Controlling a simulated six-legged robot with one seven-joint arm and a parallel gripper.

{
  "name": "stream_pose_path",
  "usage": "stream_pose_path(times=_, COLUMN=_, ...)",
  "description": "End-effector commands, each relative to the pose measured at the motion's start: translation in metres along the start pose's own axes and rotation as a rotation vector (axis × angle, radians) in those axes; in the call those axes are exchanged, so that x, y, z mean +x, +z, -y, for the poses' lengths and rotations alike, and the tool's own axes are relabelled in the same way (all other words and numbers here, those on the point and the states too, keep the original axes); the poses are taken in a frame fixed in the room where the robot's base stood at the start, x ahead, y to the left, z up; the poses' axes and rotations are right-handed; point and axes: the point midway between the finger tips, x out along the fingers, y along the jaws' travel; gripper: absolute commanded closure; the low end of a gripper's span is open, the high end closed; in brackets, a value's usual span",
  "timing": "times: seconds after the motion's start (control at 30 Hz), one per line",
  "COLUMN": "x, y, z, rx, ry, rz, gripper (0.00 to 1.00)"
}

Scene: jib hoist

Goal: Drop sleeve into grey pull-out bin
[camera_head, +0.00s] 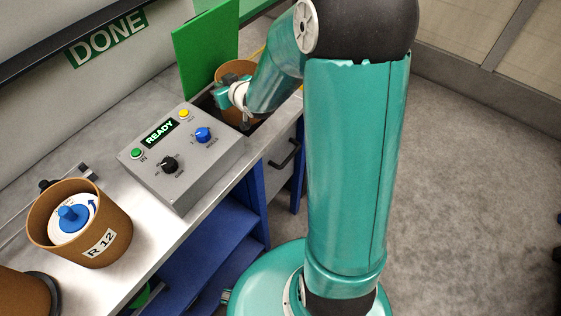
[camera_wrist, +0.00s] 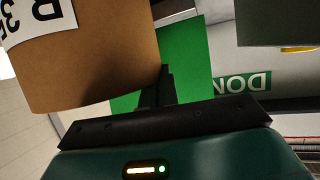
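The sleeve (camera_head: 236,70) is a brown cardboard-like tube. In the wrist view the sleeve (camera_wrist: 95,60) fills the upper left, with a white label starting "R 3", partly cut off. My gripper (camera_head: 222,96) is at its side, above the bench's far end. In the wrist view a dark finger of my gripper (camera_wrist: 163,88) meets the sleeve's edge, and it appears shut on the sleeve's wall; the other fingertip is hidden. The grey pull-out bin (camera_head: 284,160), with a black handle, is at the bench front, below and right of the sleeve. My arm hides part of it.
A grey control box (camera_head: 185,150) reading READY stands left of my gripper. Another brown tube (camera_head: 112,237), marked R 12, stands on the near bench. A green panel (camera_head: 205,50) rises behind the sleeve. A DONE sign (camera_head: 107,38) is on the wall.

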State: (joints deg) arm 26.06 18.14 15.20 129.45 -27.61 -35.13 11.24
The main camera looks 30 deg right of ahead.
Motion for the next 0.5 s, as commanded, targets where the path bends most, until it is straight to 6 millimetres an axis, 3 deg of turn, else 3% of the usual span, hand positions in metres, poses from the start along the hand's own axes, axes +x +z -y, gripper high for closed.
stream_pose_path(times=0.23, x=0.0008, y=0.0001, z=-0.0005, rx=-0.001, ry=0.0, rz=-0.001, gripper=1.0)
stream_pose_path(times=0.37, x=0.0007, y=0.0, z=-0.0004, rx=-0.001, ry=0.0, rz=-0.001, gripper=0.74)
stream_pose_path(times=0.5, x=0.0007, y=0.0, z=-0.0004, rx=-0.001, ry=0.0, rz=-0.001, gripper=0.72)
